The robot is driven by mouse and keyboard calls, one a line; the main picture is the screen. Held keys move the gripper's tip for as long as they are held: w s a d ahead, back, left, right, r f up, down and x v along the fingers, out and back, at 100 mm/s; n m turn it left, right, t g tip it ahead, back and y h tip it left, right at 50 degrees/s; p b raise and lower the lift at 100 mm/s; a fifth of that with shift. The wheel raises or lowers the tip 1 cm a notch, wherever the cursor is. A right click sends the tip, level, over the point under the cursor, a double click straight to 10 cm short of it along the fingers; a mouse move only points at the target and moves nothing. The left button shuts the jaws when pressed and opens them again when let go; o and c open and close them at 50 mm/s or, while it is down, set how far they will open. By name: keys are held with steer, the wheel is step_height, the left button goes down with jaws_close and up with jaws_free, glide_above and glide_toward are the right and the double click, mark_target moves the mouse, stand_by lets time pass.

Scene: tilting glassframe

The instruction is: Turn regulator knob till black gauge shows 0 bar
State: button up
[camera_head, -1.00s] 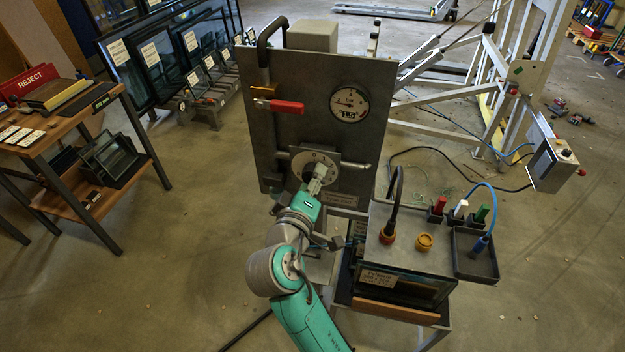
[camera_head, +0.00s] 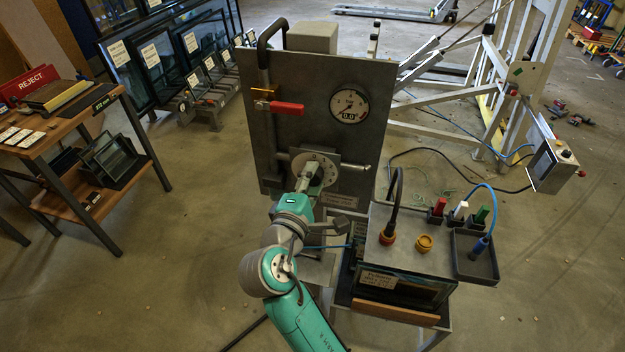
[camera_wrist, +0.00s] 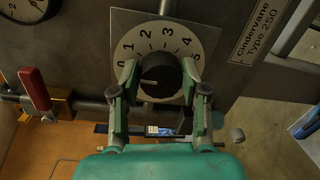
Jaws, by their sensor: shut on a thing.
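The black regulator knob (camera_wrist: 160,77) sits at the middle of a round dial numbered 0 to 5 (camera_wrist: 165,40) on the grey panel. Its white mark points left, close to the 0. My gripper (camera_wrist: 157,88) is shut on the knob, with one finger on each side of it. In the head view my gripper (camera_head: 311,178) reaches the dial and hides most of the knob. The round gauge (camera_head: 349,105) on the upper right of the panel has a white face with a dark rim, and its display reads 0.0. Part of the gauge (camera_wrist: 25,8) shows in the wrist view.
A red-handled valve (camera_head: 285,108) sits left of the gauge; its handle also shows in the wrist view (camera_wrist: 35,88). A grey box (camera_head: 415,242) with hoses stands right of my arm. A table with a REJECT sign (camera_head: 37,78) is at left.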

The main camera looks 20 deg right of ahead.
steer(key=shift+n, duration=0.3)
steer(key=o, duration=1.2)
steer(key=shift+c, duration=0.2)
steer(key=shift+a, duration=0.1)
steer(key=v, duration=1.1)
steer(key=shift+s+a, duration=0.25)
steer(key=shift+s, duration=0.1)
